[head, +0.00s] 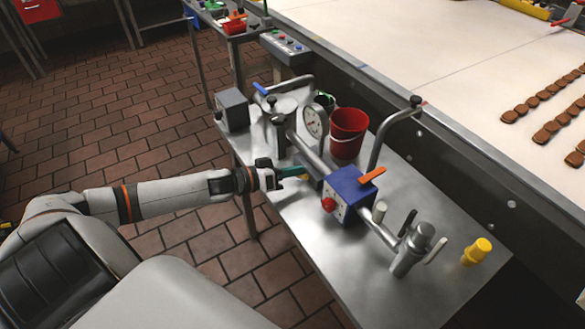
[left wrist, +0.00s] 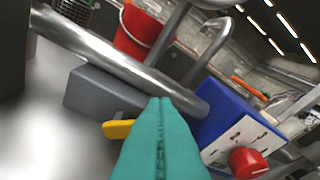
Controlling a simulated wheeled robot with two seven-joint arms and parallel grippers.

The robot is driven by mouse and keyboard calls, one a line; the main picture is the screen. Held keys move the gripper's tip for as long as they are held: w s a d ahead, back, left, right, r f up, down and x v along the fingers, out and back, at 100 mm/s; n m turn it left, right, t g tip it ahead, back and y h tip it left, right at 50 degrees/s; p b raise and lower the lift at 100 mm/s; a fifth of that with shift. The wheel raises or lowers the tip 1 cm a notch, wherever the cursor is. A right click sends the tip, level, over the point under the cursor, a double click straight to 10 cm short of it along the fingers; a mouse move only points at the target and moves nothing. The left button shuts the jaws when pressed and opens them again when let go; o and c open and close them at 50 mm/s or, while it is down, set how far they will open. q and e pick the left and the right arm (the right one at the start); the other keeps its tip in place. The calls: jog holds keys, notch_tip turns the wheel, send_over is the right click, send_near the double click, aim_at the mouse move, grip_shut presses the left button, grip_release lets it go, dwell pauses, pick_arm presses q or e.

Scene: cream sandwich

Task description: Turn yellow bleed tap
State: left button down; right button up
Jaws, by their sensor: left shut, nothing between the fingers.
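The yellow bleed tap (left wrist: 118,129) is a small lever beside a grey block under the metal pipe. My right gripper is not in view.
A blue box (head: 347,190) with a red knob and orange lever sits right of the fingers. A red bucket (head: 347,132) and a gauge (head: 315,121) stand behind. The steel table (head: 330,265) is bare in front.

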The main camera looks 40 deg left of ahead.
pick_arm(q)
jog(key=shift+s+d+m+p, duration=0.1)
jog(key=shift+m+p, duration=0.2)
jog(key=shift+p, duration=0.05)
jog(key=shift+s+d+f+m+y+p, duration=0.25)
jog(key=shift+d+m+y+p, duration=0.2)
jog(key=shift+m+p, duration=0.5)
jog(key=shift+d+f+m+y+p, duration=0.35)
jog(key=shift+m+p, duration=0.2)
jog(key=shift+m, duration=0.2)
jog(key=shift+s+f, duration=0.1)
jog(key=shift+d+f, duration=0.15)
jog(key=shift+f, duration=0.05)
